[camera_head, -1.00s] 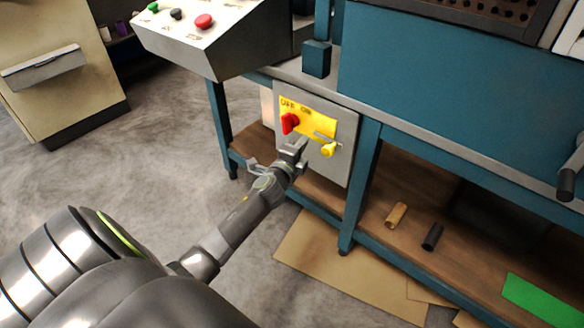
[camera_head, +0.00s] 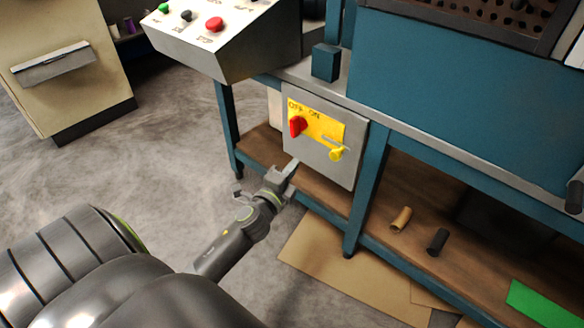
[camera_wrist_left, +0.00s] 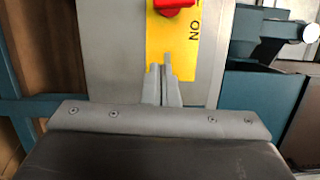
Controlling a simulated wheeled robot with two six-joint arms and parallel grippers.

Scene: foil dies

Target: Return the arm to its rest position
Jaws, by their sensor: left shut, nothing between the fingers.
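My left gripper (camera_head: 289,172) is shut and empty in the head view. It is just in front of and below the grey switch box (camera_head: 350,175), apart from the red knob. In the left wrist view its closed fingers (camera_wrist_left: 162,84) overlap the lower part of the yellow plate (camera_wrist_left: 172,45). The red rotary knob (camera_head: 297,126) sits on the yellow plate beside the OFF and ON lettering. My right gripper is not in view.
The blue machine frame (camera_head: 366,190) and its wooden lower shelf (camera_head: 385,222) lie right of the arm. The sloped control panel (camera_head: 225,50) with buttons is above. A beige cabinet (camera_head: 60,60) stands at the far left. Open concrete floor (camera_head: 140,165) lies left of the arm.

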